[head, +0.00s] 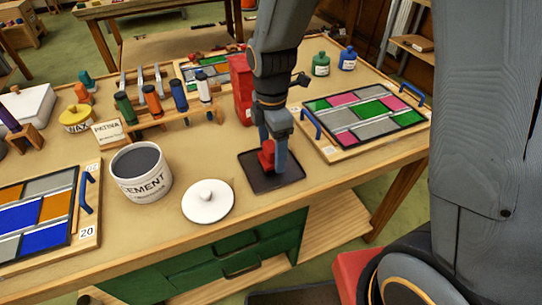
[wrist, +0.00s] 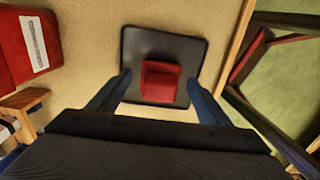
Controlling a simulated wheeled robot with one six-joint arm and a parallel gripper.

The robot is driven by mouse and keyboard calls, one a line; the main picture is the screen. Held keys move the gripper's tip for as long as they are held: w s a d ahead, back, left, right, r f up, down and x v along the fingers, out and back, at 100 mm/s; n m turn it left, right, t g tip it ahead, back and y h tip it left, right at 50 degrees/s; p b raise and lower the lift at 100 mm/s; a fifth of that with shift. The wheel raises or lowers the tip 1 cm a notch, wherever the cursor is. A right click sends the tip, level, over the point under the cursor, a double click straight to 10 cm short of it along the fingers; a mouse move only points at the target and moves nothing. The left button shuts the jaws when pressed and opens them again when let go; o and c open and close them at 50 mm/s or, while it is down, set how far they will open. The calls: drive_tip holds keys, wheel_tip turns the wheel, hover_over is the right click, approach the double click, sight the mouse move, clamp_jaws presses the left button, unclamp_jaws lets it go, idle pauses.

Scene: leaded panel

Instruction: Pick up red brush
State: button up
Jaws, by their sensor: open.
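The red brush (head: 266,157) stands on a dark square tray (head: 258,182) near the front edge of the workbench. In the wrist view the red brush (wrist: 160,82) shows as a red block near the middle of the dark tray (wrist: 165,44). My gripper (head: 274,160) is open and lowered over the tray. In the wrist view its two blue-grey fingers are on the left and right of the brush, with a gap on each side. My gripper partly hides the brush in the head view.
A white cement pot (head: 141,175) and a white lid (head: 208,201) stand left of the tray. A red box (head: 241,88) is behind it. A leaded panel (head: 365,113) with blue handles lies to the right. A rack of coloured tools (head: 170,116) stands further back.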

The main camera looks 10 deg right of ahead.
sight(271, 157)
drive_tip(key=shift+f+p, duration=0.3)
drive_tip(key=shift+f, duration=1.2)
drive_tip(key=shift+c, duration=0.4)
drive_tip(key=c, duration=1.1)
drive_tip(key=shift+c, duration=0.2)
drive_tip(key=shift+r, duration=0.15)
wheel_tip(271, 157, up, 10)
drive_tip(key=shift+f+b, duration=0.1)
drive_tip(key=shift+b, duration=0.75)
